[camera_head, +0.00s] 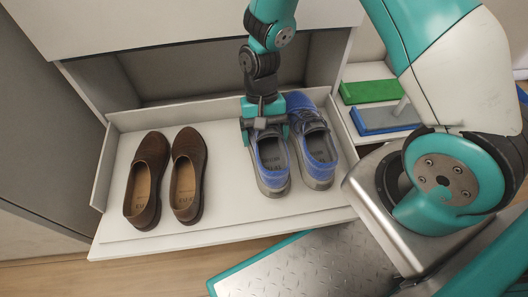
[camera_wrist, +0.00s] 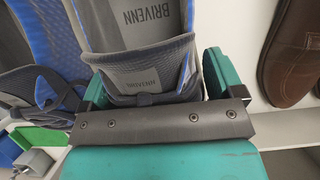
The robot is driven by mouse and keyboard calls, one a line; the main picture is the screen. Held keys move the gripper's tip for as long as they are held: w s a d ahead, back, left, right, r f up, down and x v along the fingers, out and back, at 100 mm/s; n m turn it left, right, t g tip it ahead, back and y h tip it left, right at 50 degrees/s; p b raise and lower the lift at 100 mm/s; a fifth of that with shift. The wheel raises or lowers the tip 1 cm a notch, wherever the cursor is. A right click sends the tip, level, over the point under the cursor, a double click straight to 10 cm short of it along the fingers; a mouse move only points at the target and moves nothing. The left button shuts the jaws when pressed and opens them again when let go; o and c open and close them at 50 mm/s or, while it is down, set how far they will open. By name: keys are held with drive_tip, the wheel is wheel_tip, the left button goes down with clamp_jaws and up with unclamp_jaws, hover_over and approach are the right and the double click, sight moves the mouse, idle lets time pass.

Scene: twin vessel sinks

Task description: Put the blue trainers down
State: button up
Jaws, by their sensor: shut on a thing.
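The pair of blue trainers, with grey soles, is side by side over the white pull-out shelf (camera_head: 235,222). My gripper (camera_head: 264,135) comes down from above on the far part of the left trainer (camera_head: 273,168) and is shut on it. In the wrist view this trainer (camera_wrist: 140,55) is between the two teal fingers (camera_wrist: 155,105). The right trainer (camera_head: 317,155) is close beside it and also shows at the left of the wrist view (camera_wrist: 25,55). I cannot tell whether the soles touch the shelf. My gripper hides part of the held trainer.
A pair of brown shoes, left (camera_head: 147,180) and right (camera_head: 187,175), stands on the shelf's left half. Bare shelf lies between them and the trainers. Low walls edge the shelf.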

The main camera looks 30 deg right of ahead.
sight(264, 139)
wheel_tip(264, 139, down, 6)
drive_tip(key=b, duration=0.2)
drive_tip(key=shift+r+b, duration=0.25)
drive_tip(key=shift+b, duration=0.1)
